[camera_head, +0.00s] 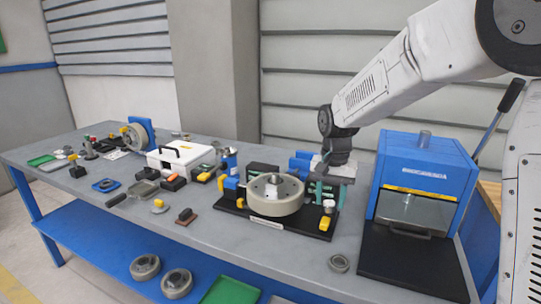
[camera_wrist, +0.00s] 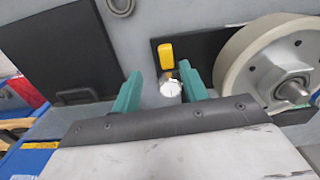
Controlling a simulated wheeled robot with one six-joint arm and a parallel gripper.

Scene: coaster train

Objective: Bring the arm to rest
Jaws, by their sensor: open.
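My gripper (camera_head: 325,192) hangs from the white arm over the right end of a black fixture base (camera_head: 262,225). In the wrist view my gripper (camera_wrist: 160,75) shows two teal fingers spread apart. In the head view the dial (camera_head: 328,205) sits below the gripper. The arm reaches in from the upper right and is bent down at the wrist.
A grey wheel (camera_head: 275,200) sits on the fixture left of the gripper. A blue press (camera_head: 420,170) with a dark base stands to the right. A loose ring (camera_head: 339,263) lies at the front. Several small parts and a white case (camera_head: 181,158) fill the bench's left.

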